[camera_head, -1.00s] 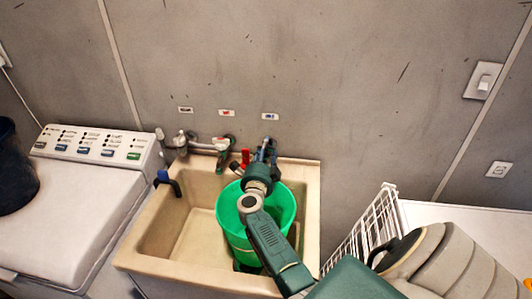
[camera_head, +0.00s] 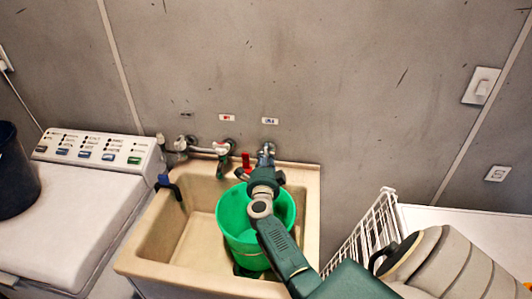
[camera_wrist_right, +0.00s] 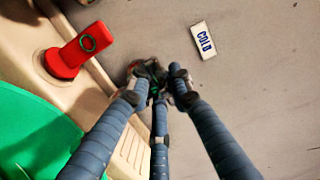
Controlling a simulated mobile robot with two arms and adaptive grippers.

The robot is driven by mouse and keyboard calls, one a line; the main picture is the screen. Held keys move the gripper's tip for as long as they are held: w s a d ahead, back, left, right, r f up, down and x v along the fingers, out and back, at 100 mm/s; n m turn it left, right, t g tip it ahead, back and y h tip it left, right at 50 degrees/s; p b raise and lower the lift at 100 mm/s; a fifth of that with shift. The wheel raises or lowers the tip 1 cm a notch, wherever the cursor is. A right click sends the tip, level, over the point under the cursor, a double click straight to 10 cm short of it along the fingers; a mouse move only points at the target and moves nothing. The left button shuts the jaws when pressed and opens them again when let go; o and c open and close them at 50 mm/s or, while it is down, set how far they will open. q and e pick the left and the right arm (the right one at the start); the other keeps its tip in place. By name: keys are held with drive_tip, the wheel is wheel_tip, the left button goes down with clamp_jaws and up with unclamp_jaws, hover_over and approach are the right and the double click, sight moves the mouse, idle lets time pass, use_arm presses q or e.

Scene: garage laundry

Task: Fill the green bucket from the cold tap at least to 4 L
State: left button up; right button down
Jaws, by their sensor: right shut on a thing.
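The green bucket (camera_head: 237,232) stands upright in the right part of the beige sink (camera_head: 155,245). My arm covers part of its mouth, and no water level can be made out. The cold tap (camera_head: 268,148) is on the wall under a blue-marked label, which reads COLD (camera_wrist_right: 203,40) in the wrist view. My right gripper (camera_head: 264,166) is at this tap, above the bucket's back rim. In the wrist view its blue-grey fingers (camera_wrist_right: 155,84) are closed around the dark end of the tap (camera_wrist_right: 149,70), largely hidden between them.
A red fitting (camera_head: 246,160) stands on the sink's back ledge, close left of my gripper. The hot tap (camera_head: 221,150) is farther left. A washing machine (camera_head: 85,205) stands left, a white wire rack (camera_head: 365,240) right.

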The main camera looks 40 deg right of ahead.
drive_tip(key=shift+d+n+t+y, duration=0.1)
drive_tip(key=shift+n+t+y, duration=0.6)
drive_tip(key=shift+n+y, duration=0.15)
drive_tip(key=shift+f+n+t+y, duration=0.1)
drive_tip(key=shift+n+t+y, duration=0.3)
drive_tip(key=shift+y, duration=0.25)
drive_tip(key=n+t+y+b, duration=0.1)
drive_tip(key=n+y+b, duration=0.1)
drive_tip(key=y+b, duration=0.1)
drive_tip(key=n+t+y+b, duration=0.1)
drive_tip(key=n+y+b, duration=0.1)
drive_tip(key=b, duration=0.4)
drive_tip(key=shift+f+n+t+y+b, duration=0.15)
drive_tip(key=shift+n+t+y+b, duration=0.2)
drive_tip(key=shift+y, duration=0.45)
drive_tip(key=shift+r+n+y+b, duration=0.25)
drive_tip(key=shift+n+y+b, duration=0.05)
drive_tip(key=shift+y+b, duration=0.45)
drive_tip(key=c, duration=1.5)
unclamp_jaws()
drive_tip(key=shift+c, duration=0.2)
drive_tip(key=shift+s, duration=0.1)
drive_tip(key=s+a, duration=0.1)
drive_tip(key=s, duration=1)
drive_tip(key=shift+s+a, duration=0.3)
drive_tip(key=shift+s, duration=0.1)
